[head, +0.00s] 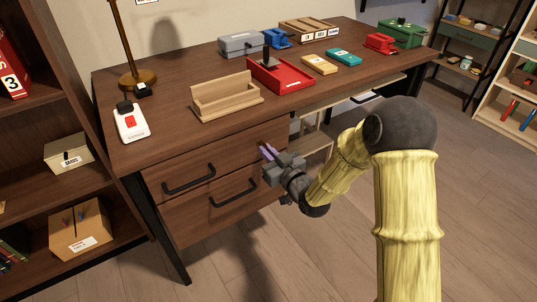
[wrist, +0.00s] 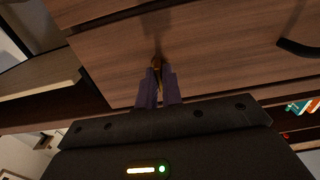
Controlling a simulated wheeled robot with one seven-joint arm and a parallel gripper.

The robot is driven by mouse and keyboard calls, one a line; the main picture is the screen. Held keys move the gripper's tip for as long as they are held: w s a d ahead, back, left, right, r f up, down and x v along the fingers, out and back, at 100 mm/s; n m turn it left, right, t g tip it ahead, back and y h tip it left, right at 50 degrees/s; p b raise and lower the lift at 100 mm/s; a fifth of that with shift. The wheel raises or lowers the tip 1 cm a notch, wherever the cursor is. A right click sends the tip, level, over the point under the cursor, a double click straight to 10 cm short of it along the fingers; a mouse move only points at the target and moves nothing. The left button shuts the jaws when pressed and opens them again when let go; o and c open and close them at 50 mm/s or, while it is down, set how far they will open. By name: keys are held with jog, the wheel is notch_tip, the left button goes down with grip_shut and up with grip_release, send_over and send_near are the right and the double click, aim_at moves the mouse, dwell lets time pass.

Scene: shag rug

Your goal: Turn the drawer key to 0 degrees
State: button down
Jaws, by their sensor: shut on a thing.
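The desk has two stacked drawers with dark handles. My gripper (head: 268,153) is at the right end of the upper drawer (head: 226,168), close against its front. In the wrist view my gripper (wrist: 158,75) has its two purple fingers shut on the drawer key (wrist: 156,62). The key is a small brass-coloured piece that meets the wooden drawer front (wrist: 205,45). Most of the key is hidden between the fingers, so its exact angle cannot be told. In the head view the key is hidden by my gripper.
The lower drawer (head: 199,217) is under the upper one. On the desk top (head: 180,112) stand a wooden holder (head: 225,98), a red tray (head: 280,78), a lamp (head: 137,77) and several boxes. A shelf unit (head: 45,110) stands at the left. The floor (head: 330,255) in front is clear.

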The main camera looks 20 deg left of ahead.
dwell(0.4)
jog(key=c, duration=1.6)
grip_release()
jog(key=shift+o, duration=0.2)
jog(key=p+v, duration=1.2)
jog(key=v, duration=0.5)
jog(key=shift+s, duration=0.25)
jog(key=shift+d, duration=0.1)
